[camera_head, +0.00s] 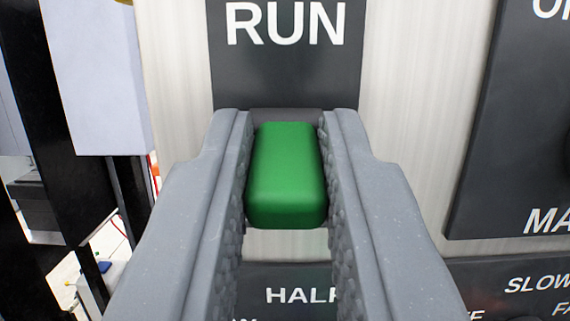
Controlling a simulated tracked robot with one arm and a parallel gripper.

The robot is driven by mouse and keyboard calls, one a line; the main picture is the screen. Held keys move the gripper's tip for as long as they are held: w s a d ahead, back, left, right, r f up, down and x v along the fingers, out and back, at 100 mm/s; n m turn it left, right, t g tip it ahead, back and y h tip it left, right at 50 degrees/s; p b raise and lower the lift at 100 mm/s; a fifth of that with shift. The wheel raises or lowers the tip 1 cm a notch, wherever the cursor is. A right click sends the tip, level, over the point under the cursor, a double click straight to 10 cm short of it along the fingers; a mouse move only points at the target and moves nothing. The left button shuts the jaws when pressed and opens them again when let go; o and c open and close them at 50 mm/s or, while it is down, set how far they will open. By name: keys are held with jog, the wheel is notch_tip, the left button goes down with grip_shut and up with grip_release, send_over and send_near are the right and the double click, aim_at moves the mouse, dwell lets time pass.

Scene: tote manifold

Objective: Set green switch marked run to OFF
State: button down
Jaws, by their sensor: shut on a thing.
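The green switch (286,175) is a rounded green block in the middle of the view, directly below a dark plate marked RUN (286,60). My gripper (286,200) has its two grey fingers on the left and right sides of the switch and is shut on it. The switch sticks out toward me, and its lower end shows between the fingers. Its base and sides are partly hidden by the fingers. No OFF mark is visible.
The switch is on a pale panel (420,130). A dark plate (520,140) with partly cut-off lettering is at the right. A lower dark plate (290,275) reads HALF, partly covered by my right finger. Black posts (50,130) and a pale box (98,75) stand at the left.

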jog(key=shift+f+t+b, duration=0.2)
jog(key=shift+t+b, duration=0.3)
jog(key=shift+b, duration=0.1)
jog(key=shift+w+f+t+b, duration=0.1)
jog(key=shift+f+t+b, duration=0.05)
jog(key=shift+t+b, duration=0.65)
dwell(0.4)
jog(key=c, duration=1.3)
grip_release()
